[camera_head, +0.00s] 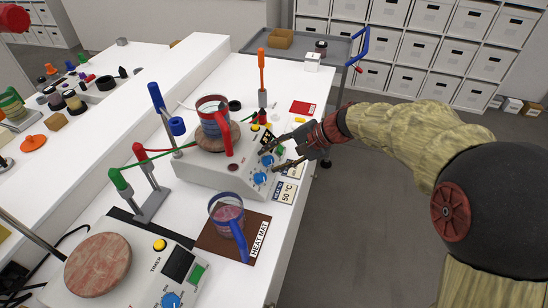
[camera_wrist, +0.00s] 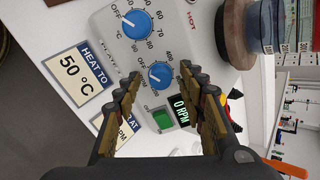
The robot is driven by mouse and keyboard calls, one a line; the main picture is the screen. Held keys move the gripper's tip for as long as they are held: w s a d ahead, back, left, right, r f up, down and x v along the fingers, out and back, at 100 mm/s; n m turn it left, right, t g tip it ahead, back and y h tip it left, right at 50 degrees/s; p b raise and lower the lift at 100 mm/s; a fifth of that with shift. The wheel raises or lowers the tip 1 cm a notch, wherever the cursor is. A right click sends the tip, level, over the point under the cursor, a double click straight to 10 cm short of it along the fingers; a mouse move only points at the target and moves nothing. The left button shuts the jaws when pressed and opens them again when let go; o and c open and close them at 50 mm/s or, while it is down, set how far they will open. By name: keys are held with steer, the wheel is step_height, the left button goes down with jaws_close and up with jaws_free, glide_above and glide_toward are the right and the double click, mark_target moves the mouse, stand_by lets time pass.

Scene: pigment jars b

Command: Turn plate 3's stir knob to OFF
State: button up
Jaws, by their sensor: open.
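The hotplate (camera_head: 205,175) is a white box with a round top, on the white bench. Its stir knob (camera_wrist: 160,75) is blue with a white mark; its exact setting is hard to read. It also shows in the head view (camera_head: 267,160). My gripper (camera_wrist: 162,82) is open, with its fingertips on either side of the stir knob in the wrist picture; contact cannot be told. In the head view my gripper (camera_head: 275,158) is at the hotplate's front panel. The plate number is not legible.
The blue temperature knob (camera_wrist: 136,24) is close to the stir knob. A red-handled pot (camera_head: 213,113) stands on the hotplate. A blue-handled pot (camera_head: 229,215) stands on the heat mat (camera_head: 212,243). Another hotplate (camera_head: 110,295) is in the foreground. A "50 °C" card (camera_wrist: 76,72) lies in front.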

steer(key=v, duration=1.1)
steer(key=shift+d+r, duration=0.25)
